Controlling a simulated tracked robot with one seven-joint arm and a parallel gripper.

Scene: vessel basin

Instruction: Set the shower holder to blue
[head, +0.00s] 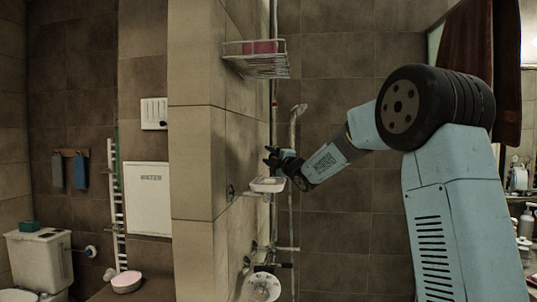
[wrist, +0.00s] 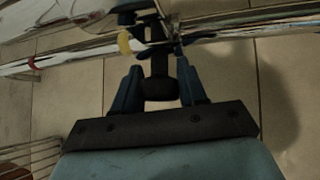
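My gripper (head: 270,158) reaches the vertical shower rail beside the tiled wall. In the wrist view my gripper's dark fingers (wrist: 157,72) stand apart, one on each side of a dark, knob-like part that seems to be the shower holder (wrist: 157,88). I cannot tell if the fingers touch it. The shower rail (wrist: 225,36) crosses the top of this view. A yellow ring (wrist: 125,43) is on it close to the holder. A red ring (wrist: 32,63) is farther left; a red mark (head: 274,103) also shows in the head view. I see no blue mark on the rail.
A hand shower (head: 299,108) hangs right of the rail. A wire basket (head: 256,58) is above my gripper and a soap dish (head: 267,185) just below it. A mixer tap (head: 262,249) is lower. The tiled wall (head: 198,150) stands close on the left.

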